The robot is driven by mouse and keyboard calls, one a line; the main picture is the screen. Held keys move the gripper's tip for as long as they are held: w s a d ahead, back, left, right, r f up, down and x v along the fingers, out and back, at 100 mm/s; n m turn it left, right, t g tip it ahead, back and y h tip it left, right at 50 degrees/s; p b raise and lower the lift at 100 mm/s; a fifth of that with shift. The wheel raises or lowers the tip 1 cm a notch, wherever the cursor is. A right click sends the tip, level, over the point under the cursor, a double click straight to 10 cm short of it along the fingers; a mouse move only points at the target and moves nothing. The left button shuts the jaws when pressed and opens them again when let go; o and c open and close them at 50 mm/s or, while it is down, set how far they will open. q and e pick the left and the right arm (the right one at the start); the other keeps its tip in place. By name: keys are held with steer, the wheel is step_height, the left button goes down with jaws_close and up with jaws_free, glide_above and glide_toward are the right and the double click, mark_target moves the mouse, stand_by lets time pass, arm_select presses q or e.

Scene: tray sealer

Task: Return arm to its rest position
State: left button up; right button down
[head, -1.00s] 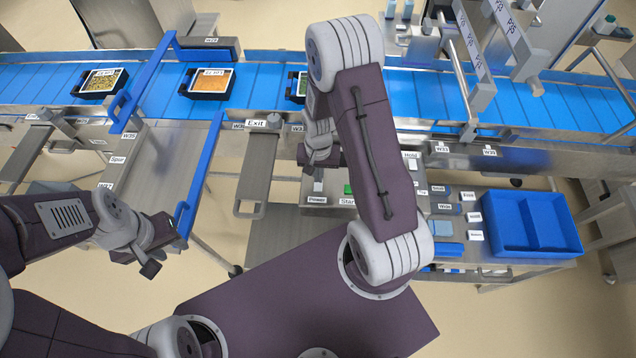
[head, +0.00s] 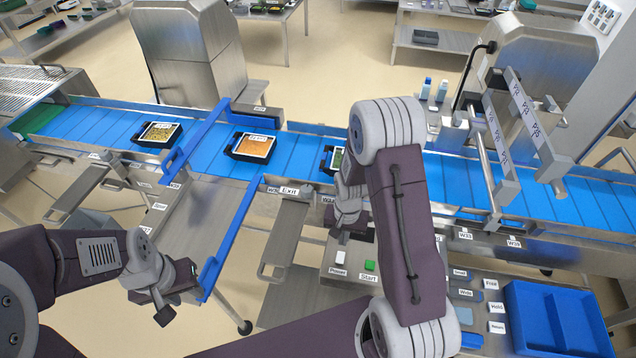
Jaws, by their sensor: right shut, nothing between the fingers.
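My right arm reaches up the middle of the head view, over the near side of the blue conveyor. Its gripper (head: 338,234) hangs above the control panel, just left of the forearm. It is shut and holds nothing. My left arm comes in from the left, folded low. Its gripper (head: 178,302) is near the blue guide rail (head: 232,240), clear of the conveyor. I cannot tell whether its jaws are apart.
The panel has a green Start button (head: 370,266). A blue bin (head: 560,320) stands at lower right.

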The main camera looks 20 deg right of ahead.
steer(key=shift+f, duration=0.25)
step_height(320, 180, up, 3)
steer(key=w+a+n+t+b, duration=0.1)
steer(key=w+a+t+b, duration=0.15)
steer(key=b, duration=0.55)
steer(key=s+a+n+g+b, duration=0.1)
steer(key=s+n, duration=0.4)
steer(key=s, duration=0.5)
steer(key=shift+s+a+r+b, duration=0.4)
steer(key=shift+a+r, duration=0.05)
steer(key=shift+a, duration=0.25)
steer(key=shift+s, duration=0.15)
